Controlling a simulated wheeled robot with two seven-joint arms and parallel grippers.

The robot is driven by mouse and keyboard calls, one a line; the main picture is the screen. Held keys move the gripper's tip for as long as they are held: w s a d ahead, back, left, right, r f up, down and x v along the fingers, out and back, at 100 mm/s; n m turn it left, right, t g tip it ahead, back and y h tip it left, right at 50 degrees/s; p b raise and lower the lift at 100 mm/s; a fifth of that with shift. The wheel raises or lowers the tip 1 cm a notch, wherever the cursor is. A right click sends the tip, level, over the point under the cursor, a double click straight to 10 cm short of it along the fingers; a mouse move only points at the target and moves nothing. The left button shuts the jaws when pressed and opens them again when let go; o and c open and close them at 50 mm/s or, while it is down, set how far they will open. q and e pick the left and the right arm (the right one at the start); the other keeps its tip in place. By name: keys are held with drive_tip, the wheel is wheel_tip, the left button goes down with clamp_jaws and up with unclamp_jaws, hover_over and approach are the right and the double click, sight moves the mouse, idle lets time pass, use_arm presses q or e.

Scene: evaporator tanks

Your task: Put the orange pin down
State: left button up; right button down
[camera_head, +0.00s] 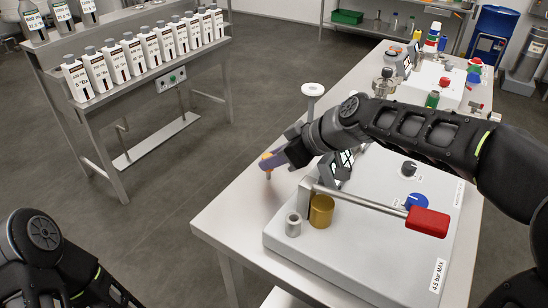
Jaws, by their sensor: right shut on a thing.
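The small orange pin (266,156) shows at the tip of my right gripper (270,161), near the left edge of the steel table (232,208). My right gripper is shut on the pin. The arm reaches in from the right, over a grey machine. A thin end below the jaws comes close to the tabletop; I cannot tell whether it touches. The jaws partly hide the pin. Only dark links of my left arm show at the lower left, and its gripper is out of the picture.
The grey machine (345,258) has a red-handled lever (428,221), a brass cup (321,211) and a blue knob (417,201). A white-topped post (312,90) stands behind my right gripper. A rack of white bottles (150,48) is across the aisle. The table's left strip is clear.

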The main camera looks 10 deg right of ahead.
drive_tip(key=c, duration=1.2)
unclamp_jaws()
drive_tip(key=shift+o, duration=0.2)
drive_tip(key=shift+r, duration=0.1)
drive_tip(key=v, duration=1.2)
drive_tip(key=shift+a, duration=0.1)
